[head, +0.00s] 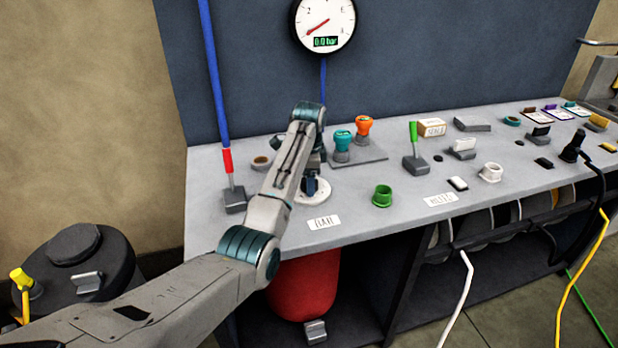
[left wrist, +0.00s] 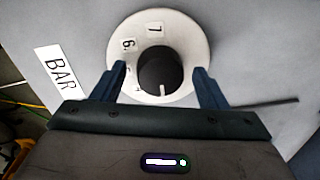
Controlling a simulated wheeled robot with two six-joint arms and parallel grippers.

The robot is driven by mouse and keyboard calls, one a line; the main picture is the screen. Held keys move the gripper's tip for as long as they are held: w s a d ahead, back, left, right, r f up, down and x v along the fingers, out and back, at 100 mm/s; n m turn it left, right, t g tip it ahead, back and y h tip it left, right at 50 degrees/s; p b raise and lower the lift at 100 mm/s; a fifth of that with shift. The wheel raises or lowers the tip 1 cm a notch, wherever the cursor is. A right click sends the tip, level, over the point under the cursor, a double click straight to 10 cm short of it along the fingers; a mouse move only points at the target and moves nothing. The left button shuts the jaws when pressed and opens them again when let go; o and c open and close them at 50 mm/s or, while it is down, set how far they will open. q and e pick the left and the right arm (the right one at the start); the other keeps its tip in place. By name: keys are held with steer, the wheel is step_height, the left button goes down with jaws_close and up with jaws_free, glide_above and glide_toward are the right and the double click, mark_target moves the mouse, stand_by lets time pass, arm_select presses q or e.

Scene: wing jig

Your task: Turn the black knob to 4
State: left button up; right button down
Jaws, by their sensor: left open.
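The black knob (left wrist: 160,70) sits at the centre of a round white dial (left wrist: 186,38) in the left wrist view. The digits 7 and 6 show on the dial; the near part is hidden by my gripper. A white pointer line on the knob points down in that view, towards my gripper's body. My left gripper (left wrist: 161,80) is open, with one blue finger on each side of the knob; I cannot tell whether they touch it. In the head view my left gripper (head: 312,187) is over the dial (head: 325,193) and hides the knob. My right gripper is not in view.
A label reading BAR (left wrist: 58,73) lies beside the dial. A round gauge (head: 324,22) on the wall reads about 0.0 bar.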

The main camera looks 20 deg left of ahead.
arm_select(q)
steer(key=c, duration=1)
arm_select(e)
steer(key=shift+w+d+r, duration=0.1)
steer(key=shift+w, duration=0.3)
